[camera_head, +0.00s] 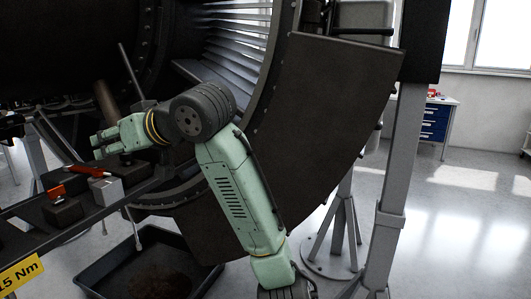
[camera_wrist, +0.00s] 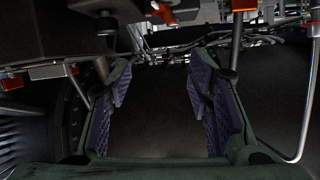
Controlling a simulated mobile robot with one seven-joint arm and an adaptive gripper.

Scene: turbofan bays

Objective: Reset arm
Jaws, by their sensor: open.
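My gripper (camera_head: 100,146) is at the left in the head view, at the end of my pale green arm, which is bent at a dark elbow joint. It points left, above and beside a dark rack (camera_head: 30,213). In the wrist view my gripper (camera_wrist: 165,85) shows two fingers with dark purple ribbed pads standing well apart. Nothing is between them. A dark surface lies behind the gap.
The rack carries a red-handled tool (camera_head: 88,171), a grey block (camera_head: 103,190) and a yellow label (camera_head: 22,272). A black tray (camera_head: 150,262) lies below. A large curved engine cowl (camera_head: 335,105) stands close behind my arm. Open floor (camera_head: 455,215) is at the right.

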